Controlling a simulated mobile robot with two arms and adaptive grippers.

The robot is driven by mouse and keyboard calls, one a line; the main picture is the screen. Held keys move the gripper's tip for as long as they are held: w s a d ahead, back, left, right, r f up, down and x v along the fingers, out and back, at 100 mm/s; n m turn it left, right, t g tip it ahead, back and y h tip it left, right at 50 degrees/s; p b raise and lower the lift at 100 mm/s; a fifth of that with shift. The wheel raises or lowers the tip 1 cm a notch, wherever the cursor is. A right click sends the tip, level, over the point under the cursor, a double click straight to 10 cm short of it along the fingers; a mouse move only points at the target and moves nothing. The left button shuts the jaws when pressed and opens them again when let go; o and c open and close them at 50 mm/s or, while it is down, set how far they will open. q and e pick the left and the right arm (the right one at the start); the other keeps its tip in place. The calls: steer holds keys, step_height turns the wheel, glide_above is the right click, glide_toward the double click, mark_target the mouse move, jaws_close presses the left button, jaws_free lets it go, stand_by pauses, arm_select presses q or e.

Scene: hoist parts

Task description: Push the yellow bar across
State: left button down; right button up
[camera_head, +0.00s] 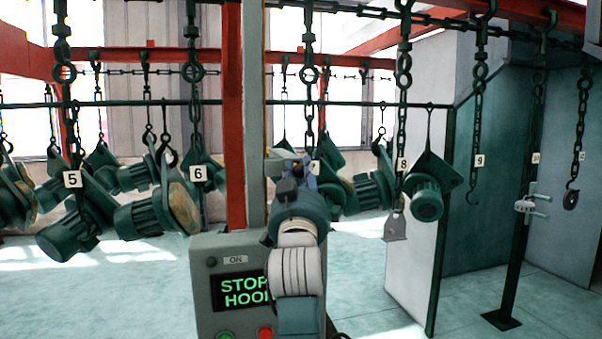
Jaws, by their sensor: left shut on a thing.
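My left arm reaches up from the bottom centre. Its gripper (290,172) is at the grey post above the control box, small and seen from behind. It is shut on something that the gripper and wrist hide. I cannot make out a yellow bar anywhere in the view. The grey control box (205,285) has an ON label and a green-lit display reading "STOP HOOK", partly covered by my arm. My right gripper is not in view.
Green motor-like parts (155,215) hang from chains with numbered tags. A red column (234,120) stands behind the box. A dark post (514,260) stands right on open floor.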

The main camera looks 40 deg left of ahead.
arm_select(q)
steer(key=c, duration=1.5)
jaws_free()
steer(key=shift+a+r, duration=0.1)
steer(key=shift+o, duration=0.3)
steer(key=shift+w+a+f, duration=0.25)
steer(key=shift+w+a, duration=0.05)
steer(key=shift+w, duration=0.1)
steer(key=shift+v, duration=3.8)
